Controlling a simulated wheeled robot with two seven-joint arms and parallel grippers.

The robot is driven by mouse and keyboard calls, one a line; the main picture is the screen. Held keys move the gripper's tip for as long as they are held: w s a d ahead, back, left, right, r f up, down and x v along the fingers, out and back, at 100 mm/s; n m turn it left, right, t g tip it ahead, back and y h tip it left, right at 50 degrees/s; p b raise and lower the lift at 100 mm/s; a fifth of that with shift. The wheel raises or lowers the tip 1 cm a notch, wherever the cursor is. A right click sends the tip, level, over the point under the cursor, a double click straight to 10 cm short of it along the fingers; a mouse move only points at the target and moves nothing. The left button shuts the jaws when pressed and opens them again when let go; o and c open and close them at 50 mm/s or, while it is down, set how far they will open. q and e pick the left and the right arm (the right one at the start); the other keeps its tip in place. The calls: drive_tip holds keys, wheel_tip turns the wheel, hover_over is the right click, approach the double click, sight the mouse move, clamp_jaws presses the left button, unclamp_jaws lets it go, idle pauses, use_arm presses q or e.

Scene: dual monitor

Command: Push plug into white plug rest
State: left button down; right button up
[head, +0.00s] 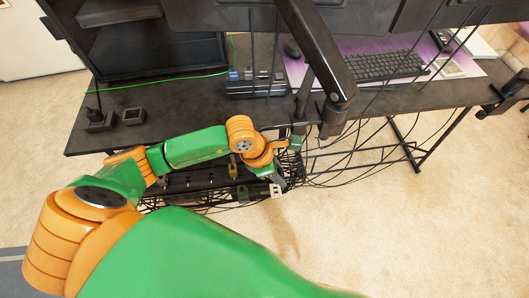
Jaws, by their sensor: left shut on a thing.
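My left gripper (274,188) is below the desk's front edge, at the right end of a black cable tray (190,186). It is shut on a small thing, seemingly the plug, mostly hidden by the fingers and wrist. Sockets and small plugs sit along the tray, including a yellowish one (233,170) left of the gripper. I cannot make out the white plug rest for certain. My right gripper is not in view.
The dark desk (180,115) stands above the tray. It carries a keyboard (385,66), a black organizer (253,85) and a monitor arm (318,50). Many loose black cables (345,160) hang right of the gripper. The beige carpet (400,235) in front is clear.

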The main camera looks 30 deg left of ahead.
use_arm(q)
drive_tip(key=shift+d, duration=0.1)
drive_tip(key=shift+a, duration=0.45)
drive_tip(key=shift+d+f+b, duration=0.1)
drive_tip(key=shift+f+b, duration=0.25)
drive_tip(key=shift+b, duration=0.05)
wheel_tip(320, 180, down, 5)
drive_tip(key=b, duration=0.5)
drive_tip(key=shift+f, duration=0.15)
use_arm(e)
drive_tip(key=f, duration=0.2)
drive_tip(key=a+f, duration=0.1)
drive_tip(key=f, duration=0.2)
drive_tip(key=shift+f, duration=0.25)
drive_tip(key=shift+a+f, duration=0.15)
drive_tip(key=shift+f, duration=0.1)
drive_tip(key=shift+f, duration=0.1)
use_arm(q)
drive_tip(key=shift+f+b, duration=0.35)
drive_tip(key=shift+b, duration=0.2)
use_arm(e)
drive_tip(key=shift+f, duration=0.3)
